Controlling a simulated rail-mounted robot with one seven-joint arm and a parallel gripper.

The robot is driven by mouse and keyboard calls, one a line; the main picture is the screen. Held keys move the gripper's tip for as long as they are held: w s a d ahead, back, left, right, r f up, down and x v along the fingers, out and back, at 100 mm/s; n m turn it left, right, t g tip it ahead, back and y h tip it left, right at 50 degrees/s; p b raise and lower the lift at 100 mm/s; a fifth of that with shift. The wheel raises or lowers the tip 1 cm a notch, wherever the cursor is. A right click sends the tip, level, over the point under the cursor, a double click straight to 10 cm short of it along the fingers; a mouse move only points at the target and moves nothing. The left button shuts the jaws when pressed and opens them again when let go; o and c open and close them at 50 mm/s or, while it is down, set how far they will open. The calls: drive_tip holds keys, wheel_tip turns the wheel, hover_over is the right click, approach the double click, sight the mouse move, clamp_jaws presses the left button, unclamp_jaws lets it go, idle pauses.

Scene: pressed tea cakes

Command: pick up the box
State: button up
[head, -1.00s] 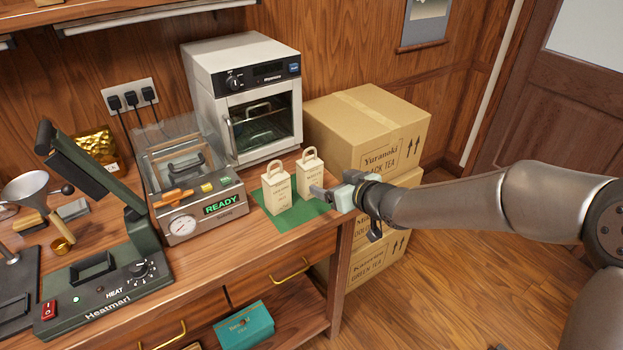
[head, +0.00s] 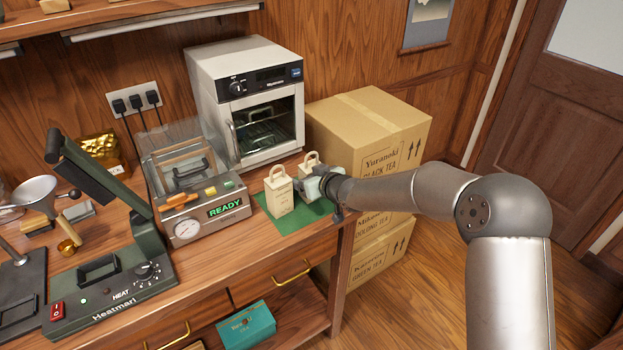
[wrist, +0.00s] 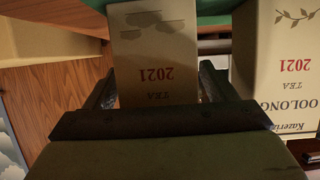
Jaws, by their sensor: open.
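Two cream handled tea boxes stand upright on a green mat. The left box (head: 281,199) shows clearly in the head view. The right box (head: 310,158) is mostly hidden behind my gripper (head: 318,184), with only its upper part and handle showing. In the wrist view, upside down, one box marked "2021 TEA" (wrist: 153,50) appears between the open fingers of my gripper (wrist: 157,72). I cannot tell whether the fingers touch it. A second box marked "OOLONG" (wrist: 297,95) stands to the right, outside the fingers.
The green mat (head: 291,228) lies at the bench's right end. A sealing machine (head: 187,226) stands left of the boxes. A white oven (head: 215,100) is behind them, and large cartons (head: 345,127) are at the right. A teal box (head: 246,327) sits on the lower shelf.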

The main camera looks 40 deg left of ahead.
drive_tip(key=c, duration=1.1)
